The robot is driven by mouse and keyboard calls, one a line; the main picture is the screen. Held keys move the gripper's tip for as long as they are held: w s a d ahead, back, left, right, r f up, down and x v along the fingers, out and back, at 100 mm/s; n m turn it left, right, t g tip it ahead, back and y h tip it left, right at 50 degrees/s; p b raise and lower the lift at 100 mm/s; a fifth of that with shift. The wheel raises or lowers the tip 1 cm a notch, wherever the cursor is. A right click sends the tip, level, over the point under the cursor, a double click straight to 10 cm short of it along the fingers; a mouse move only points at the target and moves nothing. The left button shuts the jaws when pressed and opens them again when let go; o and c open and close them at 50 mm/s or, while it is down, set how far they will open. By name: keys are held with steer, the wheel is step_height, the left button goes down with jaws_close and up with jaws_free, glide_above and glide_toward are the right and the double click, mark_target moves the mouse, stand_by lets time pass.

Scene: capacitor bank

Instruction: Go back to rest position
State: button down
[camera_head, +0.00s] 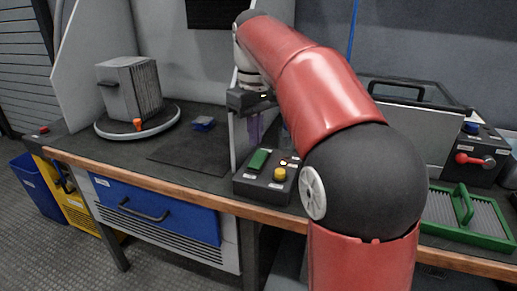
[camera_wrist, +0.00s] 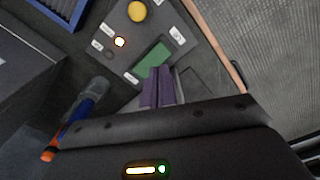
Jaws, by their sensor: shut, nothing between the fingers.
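My gripper (camera_head: 255,128) hangs from my red arm above the back of the workbench, near the control box. Its purple fingers (camera_wrist: 158,87) are together with nothing between them. The control box (camera_head: 251,189) has a green button (camera_head: 259,160), a yellow knob (camera_head: 280,174) and a small lit lamp. In the wrist view the fingertips overlap the edge of the green button (camera_wrist: 153,60) in the picture; I cannot tell whether they touch it. The yellow knob (camera_wrist: 137,11) and the lit lamp (camera_wrist: 120,42) also show there.
A grey finned block (camera_head: 130,88) stands on a round turntable (camera_head: 138,131) at left. A small blue item (camera_head: 203,123) lies beside a dark mat (camera_head: 190,152). A green-framed tray (camera_head: 465,217) and a red-handled box (camera_head: 474,155) are at right. An orange-and-blue tool (camera_wrist: 75,128) is near my gripper.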

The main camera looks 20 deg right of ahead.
steer(key=shift+r+p, duration=0.4)
steer(key=shift+r, duration=0.55)
steer(key=shift+s, duration=0.1)
steer(key=s+f+m+t, duration=0.2)
steer(key=s+f, duration=0.5)
steer(key=s, duration=0.4)
steer(key=s+f+m+t, duration=0.2)
steer(key=s+f+t, duration=0.1)
steer(key=s+f, duration=0.5)
steer(key=s, duration=0.3)
steer(key=shift+m+t, duration=0.3)
steer(key=shift+m, duration=0.1)
steer(key=shift+r, duration=0.1)
